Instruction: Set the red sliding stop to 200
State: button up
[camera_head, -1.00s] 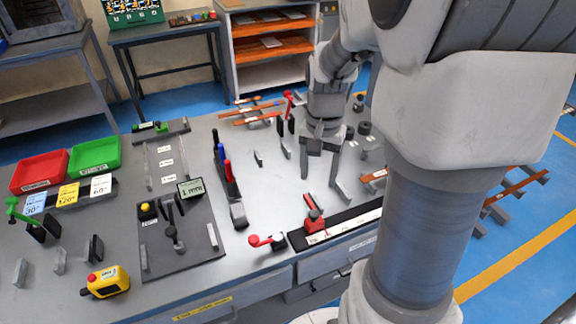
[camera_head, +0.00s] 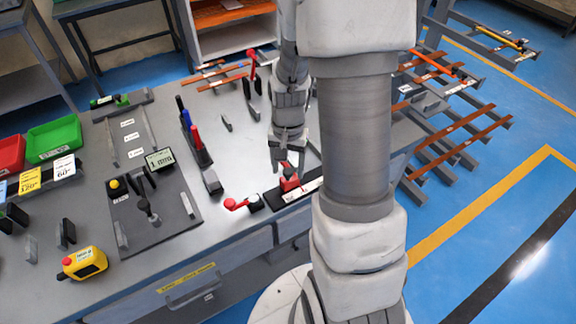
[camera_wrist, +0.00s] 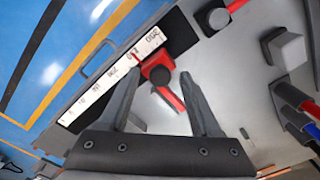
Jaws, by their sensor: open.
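The red sliding stop (camera_head: 289,183) sits on the black rail at the table's front edge, beside a white number scale (camera_head: 309,187). In the wrist view the stop (camera_wrist: 158,72) has a dark round knob and a red bar pointing back between my fingers. In the head view my gripper (camera_head: 286,162) hangs over the stop.
A grey block (camera_head: 212,182) and red, blue and black upright handles (camera_head: 196,140) stand farther left. My arm hides the rail's right end. Free tabletop lies behind the rail.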

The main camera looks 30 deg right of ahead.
grip_shut()
dwell(1.3)
